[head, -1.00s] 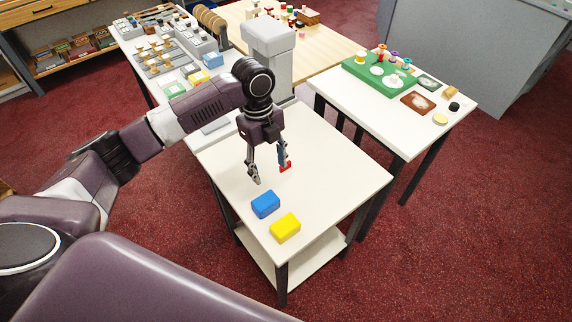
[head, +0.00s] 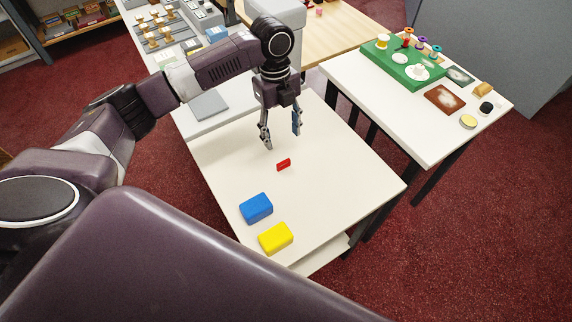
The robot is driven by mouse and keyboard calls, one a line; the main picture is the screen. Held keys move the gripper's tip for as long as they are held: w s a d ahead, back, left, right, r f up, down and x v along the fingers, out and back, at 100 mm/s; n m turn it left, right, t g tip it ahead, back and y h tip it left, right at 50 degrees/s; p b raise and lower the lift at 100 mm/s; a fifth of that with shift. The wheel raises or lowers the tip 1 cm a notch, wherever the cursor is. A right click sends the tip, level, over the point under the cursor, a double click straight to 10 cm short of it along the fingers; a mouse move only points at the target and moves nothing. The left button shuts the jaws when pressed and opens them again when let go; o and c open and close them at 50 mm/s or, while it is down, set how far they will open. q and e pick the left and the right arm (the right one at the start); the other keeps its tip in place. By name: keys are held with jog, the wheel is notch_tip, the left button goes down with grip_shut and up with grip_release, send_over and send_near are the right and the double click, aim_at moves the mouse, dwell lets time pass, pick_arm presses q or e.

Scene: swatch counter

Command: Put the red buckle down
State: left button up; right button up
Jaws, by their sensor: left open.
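The red buckle (head: 284,164) lies on the white table (head: 330,185), a small flat red piece near the middle of the tabletop. My left gripper (head: 282,139) is open and empty. Its fingers are spread, just above and behind the buckle in the head view, and they look clear of it. My right gripper does not show.
A blue block (head: 256,208) and a yellow block (head: 276,238) sit on the same table, nearer the front. A second white table at right holds a green tray (head: 375,52) and a brown card (head: 445,100). The tabletop's right side is clear.

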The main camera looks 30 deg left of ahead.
pick_arm(q)
jog(key=b, duration=0.4)
send_over(283, 162)
jog(key=f, duration=0.4)
jog(key=shift+w+a+f, duration=0.1)
jog(key=shift+w+f, duration=0.15)
jog(key=shift+f, duration=0.3)
jog(key=shift+s+f, duration=0.1)
jog(key=shift+f, duration=0.2)
notch_tip(283, 162, down, 7)
jog(key=shift+r+p, duration=0.1)
jog(key=shift+p, duration=1.05)
jog(key=shift+c, duration=0.7)
jog(key=c, duration=0.8)
jog(key=shift+r, duration=0.15)
